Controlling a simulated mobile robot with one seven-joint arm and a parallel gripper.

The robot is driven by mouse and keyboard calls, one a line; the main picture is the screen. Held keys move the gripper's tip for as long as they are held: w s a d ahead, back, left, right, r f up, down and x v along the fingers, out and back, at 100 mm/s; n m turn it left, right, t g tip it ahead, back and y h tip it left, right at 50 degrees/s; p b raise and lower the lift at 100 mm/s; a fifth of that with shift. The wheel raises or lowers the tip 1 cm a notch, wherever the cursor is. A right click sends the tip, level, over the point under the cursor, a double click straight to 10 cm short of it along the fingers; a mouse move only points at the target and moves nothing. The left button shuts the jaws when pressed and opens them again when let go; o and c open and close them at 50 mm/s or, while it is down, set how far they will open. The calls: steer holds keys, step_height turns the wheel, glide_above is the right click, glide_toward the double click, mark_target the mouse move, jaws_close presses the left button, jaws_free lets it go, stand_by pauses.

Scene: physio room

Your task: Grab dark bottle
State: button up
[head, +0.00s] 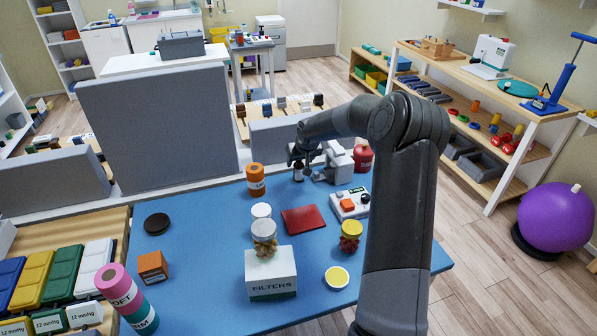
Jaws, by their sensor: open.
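A small dark bottle (298,174) with a pale label stands near the far edge of the blue table (205,270), left of a grey-white device. My gripper (304,163) is at the far side of the table, pointing down right at the bottle. It is open. The fingers are small and dark here, and I cannot tell whether the bottle is between them or just beside them.
An orange jar (255,180) stands left of the bottle, and a red container (363,158) stands to the right. The grey-white device (335,165) is close beside my gripper. A dark red book (304,219) lies nearer. Grey partitions (160,130) rise behind the table.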

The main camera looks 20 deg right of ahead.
mark_target(299, 163)
steer(key=x, duration=0.5)
steer(key=shift+s, duration=0.1)
steer(key=c, duration=1.1)
